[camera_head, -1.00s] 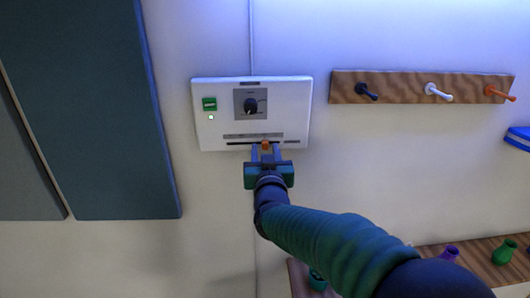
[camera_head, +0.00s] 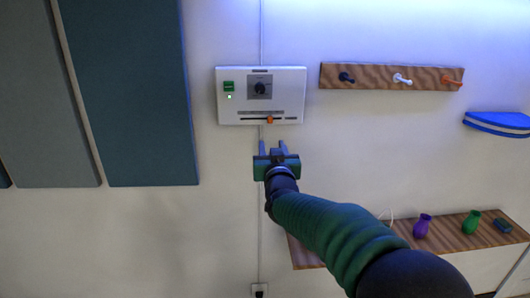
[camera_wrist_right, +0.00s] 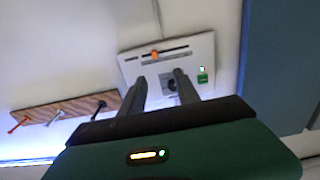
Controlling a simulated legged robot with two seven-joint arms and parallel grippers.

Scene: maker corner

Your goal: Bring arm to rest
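My right gripper (camera_head: 273,148) is in front of the wall, just below a white control panel (camera_head: 285,75). Its two fingers are apart with nothing between them. The panel carries a dark knob (camera_head: 260,88), a green switch (camera_head: 229,86) with a lit spot below it, and an orange slider (camera_head: 270,119) in a slot. In the right wrist view the fingers (camera_wrist_right: 158,85) stand apart and overlap the panel (camera_wrist_right: 200,47); the orange slider (camera_wrist_right: 154,55) shows beyond them. My left gripper is in neither view.
A wooden rail (camera_head: 375,76) with three pegs hangs right of the panel. A blue shelf (camera_head: 498,122) is at the far right. Below, a wooden shelf (camera_head: 445,238) holds a purple vase (camera_head: 422,225) and a green vase (camera_head: 471,222). Dark wall panels (camera_head: 130,90) are at the left.

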